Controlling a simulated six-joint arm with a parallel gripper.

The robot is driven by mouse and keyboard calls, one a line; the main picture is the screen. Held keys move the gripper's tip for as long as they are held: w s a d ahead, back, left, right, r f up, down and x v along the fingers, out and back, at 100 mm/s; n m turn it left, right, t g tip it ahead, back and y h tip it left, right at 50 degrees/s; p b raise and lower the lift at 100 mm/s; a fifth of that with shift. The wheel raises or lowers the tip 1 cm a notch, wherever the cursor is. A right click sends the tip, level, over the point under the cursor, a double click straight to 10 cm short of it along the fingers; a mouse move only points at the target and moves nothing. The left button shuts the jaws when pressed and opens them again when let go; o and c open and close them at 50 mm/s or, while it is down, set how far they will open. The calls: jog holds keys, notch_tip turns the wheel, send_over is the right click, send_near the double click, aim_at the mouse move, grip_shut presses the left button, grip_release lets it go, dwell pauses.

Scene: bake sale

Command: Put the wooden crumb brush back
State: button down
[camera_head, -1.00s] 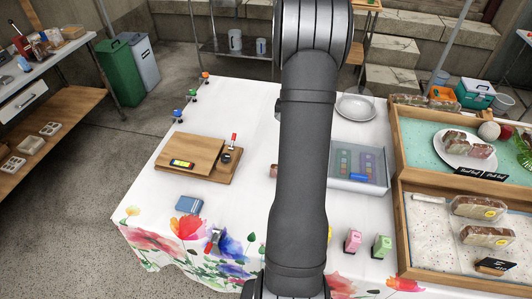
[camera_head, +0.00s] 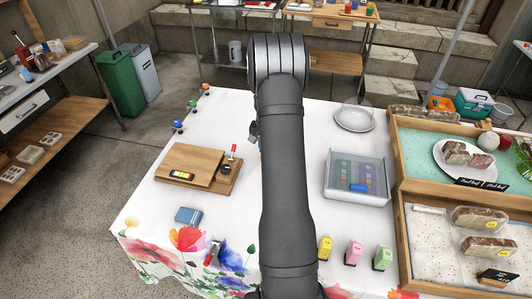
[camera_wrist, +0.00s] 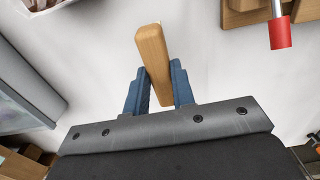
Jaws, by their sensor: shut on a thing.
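The wooden crumb brush (camera_wrist: 152,45) shows in the wrist view as a tan wooden bar between the two blue fingers of my gripper (camera_wrist: 158,68). My gripper is shut on it. The bar slants a little and its far end sticks out beyond the fingertips. I cannot see any bristles. The white tablecloth lies beyond it; I cannot tell the height. In the head view my arm hides the brush and most of the gripper.
A wooden board (camera_head: 226,185) with small items stands left of my arm. A clear-lidded box (camera_head: 357,198), a plate (camera_head: 354,118), small coloured bottles (camera_head: 353,251) and wooden trays (camera_head: 399,211) stand to the right. The cloth (camera_head: 310,135) has free room between board and box.

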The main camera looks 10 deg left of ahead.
jog(key=shift+f, duration=1.45)
jog(key=shift+f, duration=0.1)
jog(key=c, duration=1.2)
grip_release()
notch_tip(320, 180, up, 12)
notch_tip(320, 180, down, 12)
jog(key=shift+f, duration=0.25)
jog(key=shift+r, duration=2.25)
